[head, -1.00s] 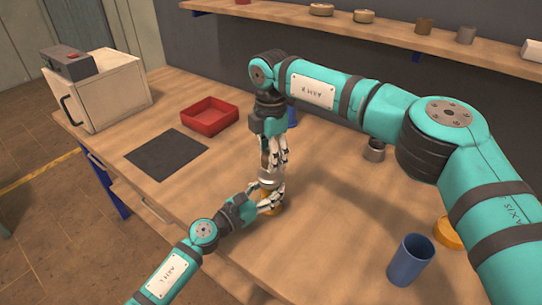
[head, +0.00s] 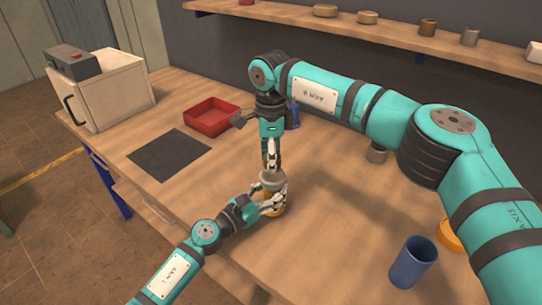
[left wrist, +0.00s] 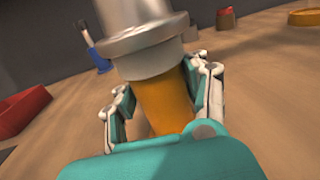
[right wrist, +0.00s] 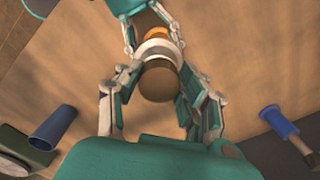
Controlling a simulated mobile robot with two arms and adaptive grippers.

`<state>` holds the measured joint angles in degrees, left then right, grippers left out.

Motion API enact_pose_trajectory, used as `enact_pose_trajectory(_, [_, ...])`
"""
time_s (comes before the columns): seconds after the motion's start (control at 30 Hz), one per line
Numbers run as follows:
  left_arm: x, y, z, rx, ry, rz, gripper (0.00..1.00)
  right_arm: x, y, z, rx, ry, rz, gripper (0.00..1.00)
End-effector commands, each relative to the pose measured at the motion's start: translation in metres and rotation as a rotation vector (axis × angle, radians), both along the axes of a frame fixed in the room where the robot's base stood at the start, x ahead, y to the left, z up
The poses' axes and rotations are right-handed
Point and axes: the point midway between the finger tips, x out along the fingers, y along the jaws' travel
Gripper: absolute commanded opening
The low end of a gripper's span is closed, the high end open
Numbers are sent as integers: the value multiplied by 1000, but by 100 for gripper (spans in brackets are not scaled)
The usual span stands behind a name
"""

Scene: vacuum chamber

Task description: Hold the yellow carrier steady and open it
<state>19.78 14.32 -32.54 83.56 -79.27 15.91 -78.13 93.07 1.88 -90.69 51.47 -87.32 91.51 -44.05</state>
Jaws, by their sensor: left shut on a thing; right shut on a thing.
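The yellow carrier (head: 276,211) stands upright near the table's front edge, with a grey metal lid (head: 272,176) on top. In the left wrist view its yellow body (left wrist: 168,102) runs up into the lid (left wrist: 150,50), with no clear gap visible. My left gripper (head: 272,204) is shut on the yellow body from the side. My right gripper (head: 271,168) points down from above and is shut on the carrier's top. The right wrist view shows a round brown top (right wrist: 158,80) between its fingers. The fingers partly hide the carrier.
A red tray (head: 232,106) and a dark mat (head: 168,153) lie to the left, before a white cabinet (head: 115,90). A blue-handled object (head: 293,114) is behind my right gripper.

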Motion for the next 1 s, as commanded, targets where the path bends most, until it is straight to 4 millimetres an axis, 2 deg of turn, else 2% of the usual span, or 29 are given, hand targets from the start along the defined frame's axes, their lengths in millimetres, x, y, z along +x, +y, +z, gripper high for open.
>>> enact_pose_trajectory(0.3, [-2,-4,-2,0,3,-9,0,-3,-1,1,2,2,825,0])
enact_pose_trajectory(0.5, [-2,-3,-2,-1,4,-7,0,-2,-3,1,1,3,1204,0])
enact_pose_trajectory(0.6, [-2,-2,-2,-1,4,-6,0,-2,-4,1,0,3,1272,0])
enact_pose_trajectory(1.0, [-1,-1,-1,-2,5,-2,0,-2,-4,1,0,3,1269,0])
